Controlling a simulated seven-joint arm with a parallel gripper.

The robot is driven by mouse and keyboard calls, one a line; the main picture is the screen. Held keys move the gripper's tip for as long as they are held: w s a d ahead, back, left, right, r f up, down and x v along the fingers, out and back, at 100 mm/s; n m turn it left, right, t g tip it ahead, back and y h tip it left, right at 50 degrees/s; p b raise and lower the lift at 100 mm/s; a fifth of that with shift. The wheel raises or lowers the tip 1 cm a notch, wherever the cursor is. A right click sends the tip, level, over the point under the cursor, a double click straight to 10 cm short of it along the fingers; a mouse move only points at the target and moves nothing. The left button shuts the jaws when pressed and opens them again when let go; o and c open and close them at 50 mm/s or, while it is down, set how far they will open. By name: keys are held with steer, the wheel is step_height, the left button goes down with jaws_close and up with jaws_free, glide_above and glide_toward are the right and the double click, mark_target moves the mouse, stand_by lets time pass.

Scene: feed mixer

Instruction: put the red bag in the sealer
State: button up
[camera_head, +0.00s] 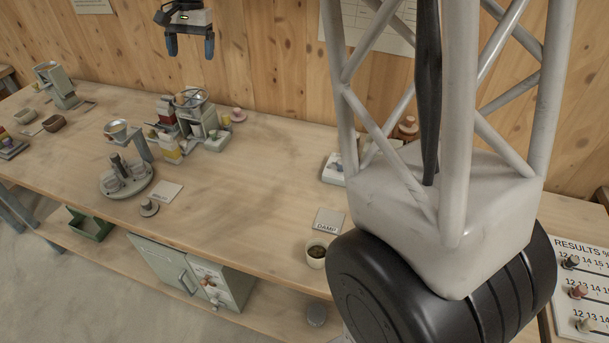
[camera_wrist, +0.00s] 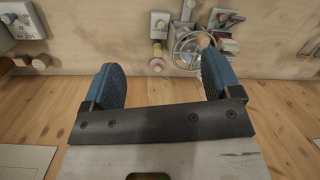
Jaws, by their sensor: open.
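My gripper (camera_head: 190,48) hangs in the air at the top of the head view, in front of the wooden wall and well above the bench. Its two blue fingers are spread with nothing between them, as the wrist view also shows (camera_wrist: 163,68). A dark red block-like thing (camera_head: 166,110), possibly the red bag, stands against the left side of a grey machine (camera_head: 203,128) at the back of the bench. I cannot tell for sure which device is the sealer.
A round grey turntable (camera_head: 127,187) with containers and a funnel stand (camera_head: 118,130) are left of the packet. Another grey device (camera_head: 60,90) is far left. A DAMP card (camera_head: 327,220) and a cup (camera_head: 316,253) lie right. The bench middle is clear. My white column hides the right side.

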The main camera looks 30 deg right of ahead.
steer(key=s+d+r+n+t+h, duration=0.1)
steer(key=s+d, duration=0.2)
steer(key=s, duration=0.8)
steer(key=s+d+n+t, duration=0.1)
steer(key=s+d+n, duration=0.1)
steer(key=s, duration=1)
steer(key=s+d+f+n, duration=0.1)
steer(key=s+f, duration=0.1)
steer(key=s, duration=0.5)
steer(key=s+d+f+t, duration=0.1)
steer(key=s+f, duration=0.2)
steer(key=s, duration=0.4)
steer(key=s+d+f+n+h, duration=0.1)
steer(key=s+f, duration=0.2)
steer(key=s, duration=0.4)
steer(key=shift+s+d+n, duration=0.2)
steer(key=shift+d+n, duration=0.05)
steer(key=shift+n, duration=0.05)
steer(key=shift+f, duration=0.1)
